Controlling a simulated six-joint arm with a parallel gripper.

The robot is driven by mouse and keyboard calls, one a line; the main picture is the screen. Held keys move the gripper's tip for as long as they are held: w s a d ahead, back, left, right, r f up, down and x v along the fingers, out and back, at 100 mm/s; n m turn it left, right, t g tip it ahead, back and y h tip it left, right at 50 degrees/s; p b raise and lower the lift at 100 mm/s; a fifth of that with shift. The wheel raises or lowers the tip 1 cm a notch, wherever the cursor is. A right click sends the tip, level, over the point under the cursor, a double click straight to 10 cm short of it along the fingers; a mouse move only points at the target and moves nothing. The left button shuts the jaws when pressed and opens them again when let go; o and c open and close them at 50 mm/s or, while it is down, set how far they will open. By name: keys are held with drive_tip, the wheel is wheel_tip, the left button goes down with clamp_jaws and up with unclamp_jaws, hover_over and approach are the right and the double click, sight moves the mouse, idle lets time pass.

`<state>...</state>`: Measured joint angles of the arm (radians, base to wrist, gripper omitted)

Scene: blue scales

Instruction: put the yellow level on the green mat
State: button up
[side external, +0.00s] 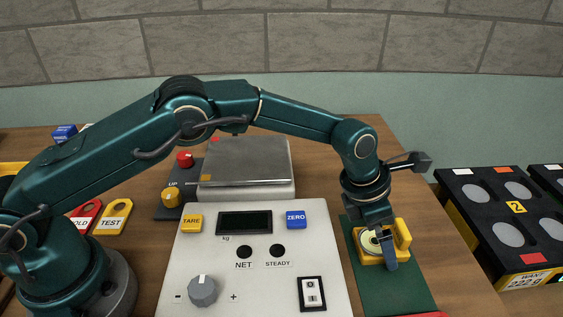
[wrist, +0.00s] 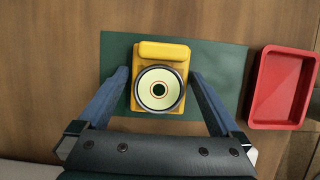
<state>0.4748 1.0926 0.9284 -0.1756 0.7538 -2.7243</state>
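The yellow level (wrist: 160,53), a yellow block with a raised bar and a round pale bullseye vial, sits over the green mat (wrist: 220,60). It appears flat on the mat. In the side view the level (side external: 404,234) is at the upper part of the mat (side external: 395,293), partly hidden by my gripper. My gripper (side external: 378,250) is low over it, with one blue finger in front of the level's near side. In the wrist view my gripper (wrist: 160,73) has a finger on each side of the level, close to it; it looks open, with narrow gaps.
A red tray (wrist: 283,88) is right of the mat in the wrist view. A white scale console (side external: 250,290) with buttons and a knob is left of the mat in the side view. A metal weighing platform (side external: 245,165) stands behind it. Black racks (side external: 500,225) are at the right.

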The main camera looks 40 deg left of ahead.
drive_tip(key=s+a+r+m, duration=0.3)
drive_tip(key=a+r, duration=0.2)
drive_tip(key=r, duration=0.3)
drive_tip(key=s+a+r+m, duration=0.3)
drive_tip(key=a+r, duration=0.1)
drive_tip(key=r, duration=0.4)
drive_tip(key=s+a+m+t+y, duration=0.2)
drive_tip(key=s+a+m, duration=1.2)
drive_tip(key=m, duration=0.7)
drive_tip(key=s+y, duration=0.1)
drive_tip(key=s, duration=0.2)
drive_tip(key=shift+s+a+f, duration=0.3)
drive_tip(key=shift+f, duration=0.05)
